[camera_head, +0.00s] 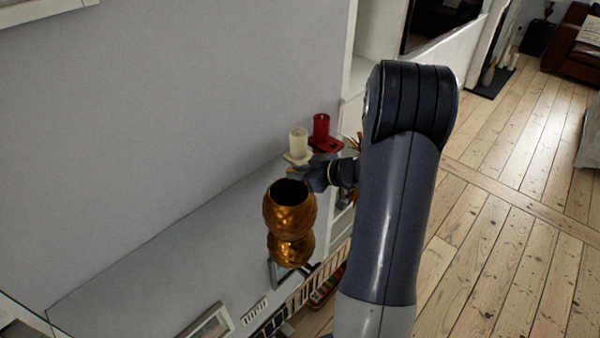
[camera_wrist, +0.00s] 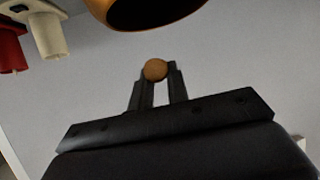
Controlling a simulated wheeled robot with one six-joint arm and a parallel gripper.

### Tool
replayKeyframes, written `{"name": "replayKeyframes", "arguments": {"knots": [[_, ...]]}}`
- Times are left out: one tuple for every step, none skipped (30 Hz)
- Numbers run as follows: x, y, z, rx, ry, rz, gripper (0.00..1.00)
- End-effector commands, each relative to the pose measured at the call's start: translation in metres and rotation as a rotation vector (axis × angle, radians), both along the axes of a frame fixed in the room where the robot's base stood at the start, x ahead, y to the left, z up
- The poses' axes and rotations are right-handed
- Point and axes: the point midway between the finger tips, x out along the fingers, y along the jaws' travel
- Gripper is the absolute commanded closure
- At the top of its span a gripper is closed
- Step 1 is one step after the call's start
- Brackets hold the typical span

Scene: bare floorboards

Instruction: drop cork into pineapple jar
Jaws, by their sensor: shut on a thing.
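The golden pineapple jar (camera_head: 290,212) stands upright on the glossy shelf, its dark round mouth facing up. My gripper (camera_head: 303,178) is at the right side of the jar's mouth, near the rim. In the wrist view, my gripper (camera_wrist: 157,82) is shut on the round brown cork (camera_wrist: 155,69), held at the fingertips. The jar (camera_wrist: 150,20) shows at the top edge of the wrist view, apart from the cork in the picture. I cannot make out the cork in the head view.
A cream candle (camera_head: 298,142) and a red candle (camera_head: 321,127) stand just behind my gripper on the shelf (camera_head: 170,265). A grey wall (camera_head: 150,110) runs along the shelf's back. The shelf left of the jar is clear. Open floorboards (camera_head: 500,240) lie to the right.

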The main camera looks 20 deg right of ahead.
Motion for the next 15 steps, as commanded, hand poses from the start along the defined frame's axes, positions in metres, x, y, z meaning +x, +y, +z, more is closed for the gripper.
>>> {"name": "replayKeyframes", "arguments": {"knots": [[0.000,0.000,-0.008,0.000,0.000,0.000,1.00],[0.000,0.000,-0.011,-0.001,0.000,0.000,1.00],[0.000,0.000,-0.015,-0.001,0.000,0.000,1.00],[0.000,0.000,-0.018,-0.001,0.000,0.000,1.00],[0.000,0.000,-0.021,-0.001,0.000,0.000,1.00],[0.000,0.000,-0.025,-0.001,-0.001,0.000,1.00],[0.000,0.000,-0.028,-0.001,-0.001,0.000,1.00],[0.000,0.000,-0.031,-0.001,0.000,0.000,1.00],[0.000,0.000,-0.036,-0.001,0.000,0.000,1.00],[0.000,0.000,-0.038,0.000,0.000,0.000,1.00],[0.000,0.000,-0.041,0.000,0.000,0.000,1.00],[0.000,0.000,-0.044,0.000,0.000,0.000,1.00],[0.000,0.000,-0.047,0.000,0.000,0.000,1.00],[0.000,0.000,-0.048,0.000,0.000,0.000,1.00],[0.000,0.000,-0.050,0.000,0.000,0.000,1.00]]}}
